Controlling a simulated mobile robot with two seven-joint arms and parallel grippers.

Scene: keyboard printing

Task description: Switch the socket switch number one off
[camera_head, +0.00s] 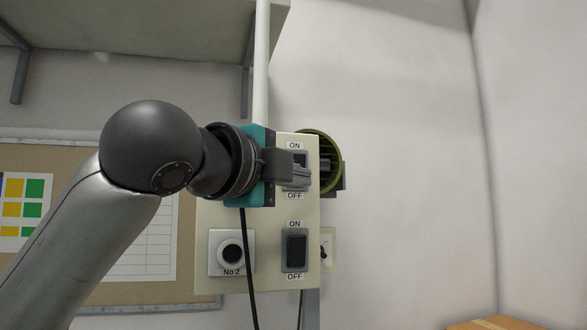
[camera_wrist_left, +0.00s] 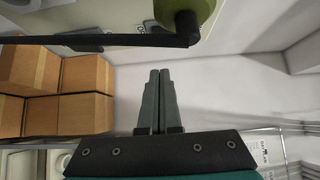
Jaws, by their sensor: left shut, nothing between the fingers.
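A beige socket panel (camera_head: 268,222) hangs on the wall in the head view, with an upper and a lower switch, each between ON and OFF labels. My left gripper (camera_head: 303,177) is in front of the upper switch (camera_head: 300,158) and covers much of it. I cannot tell whether the fingers touch it or which way it is set. The lower dark switch (camera_head: 295,250) is uncovered, beside the socket marked No 2 (camera_head: 232,253). The other socket is hidden behind my gripper. In the left wrist view my fingers (camera_wrist_left: 160,75) are together and empty. My right gripper is not in view.
A black cable (camera_head: 249,265) hangs down from behind my gripper. In the left wrist view an olive-green plug-like part (camera_wrist_left: 197,10) with a black cable (camera_wrist_left: 120,40) is close to the fingertips. Cardboard boxes (camera_wrist_left: 75,90) are at the left.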

